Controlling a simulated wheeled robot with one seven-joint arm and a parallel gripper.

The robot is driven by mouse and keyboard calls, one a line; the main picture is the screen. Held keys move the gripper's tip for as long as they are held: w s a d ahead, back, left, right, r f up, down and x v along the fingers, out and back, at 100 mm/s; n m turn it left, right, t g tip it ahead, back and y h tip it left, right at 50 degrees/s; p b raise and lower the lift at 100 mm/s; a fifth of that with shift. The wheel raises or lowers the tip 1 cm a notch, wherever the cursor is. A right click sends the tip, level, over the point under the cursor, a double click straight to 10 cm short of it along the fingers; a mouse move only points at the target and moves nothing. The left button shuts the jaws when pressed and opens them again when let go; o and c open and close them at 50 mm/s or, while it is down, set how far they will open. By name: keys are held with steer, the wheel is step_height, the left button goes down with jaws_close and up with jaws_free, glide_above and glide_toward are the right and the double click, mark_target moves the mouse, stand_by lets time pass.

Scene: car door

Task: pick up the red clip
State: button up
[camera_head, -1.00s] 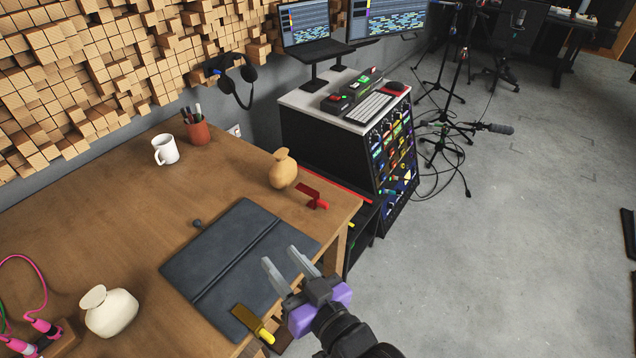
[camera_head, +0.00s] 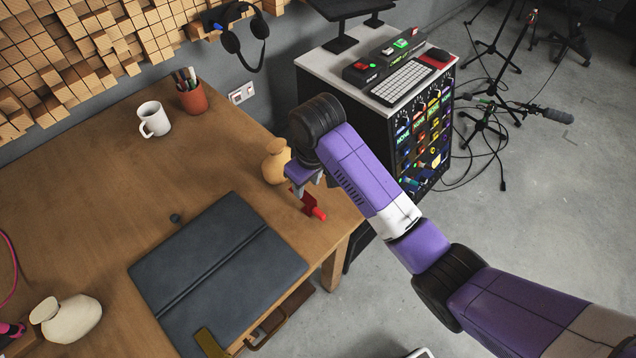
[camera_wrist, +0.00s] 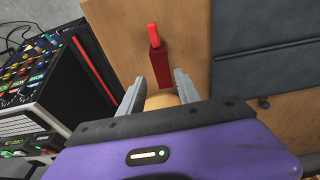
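The red clip (camera_head: 307,203) lies near the right edge of the wooden table, its bright red handle pointing towards the front right. In the wrist view the red clip (camera_wrist: 158,62) lies ahead of the fingers, roughly centred between them. My gripper (camera_wrist: 157,85) is open and empty, its two grey fingers spread apart. In the head view my gripper (camera_head: 310,183) is above the table's right end, close to the clip; my purple arm partly hides it. I cannot tell the height of the fingers above the clip.
A tan vase (camera_head: 275,162) stands right beside my gripper. The equipment rack (camera_head: 355,110) stands beyond the table's right end.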

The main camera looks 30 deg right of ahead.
mark_target(318, 211)
steer(key=s, duration=0.1)
steer(key=s+g, duration=0.1)
steer(key=s+d+f+g, duration=0.1)
steer(key=shift+s, duration=0.4)
steer(key=shift+f+p, duration=0.4)
steer(key=shift+f, duration=3.4)
jaws_close()
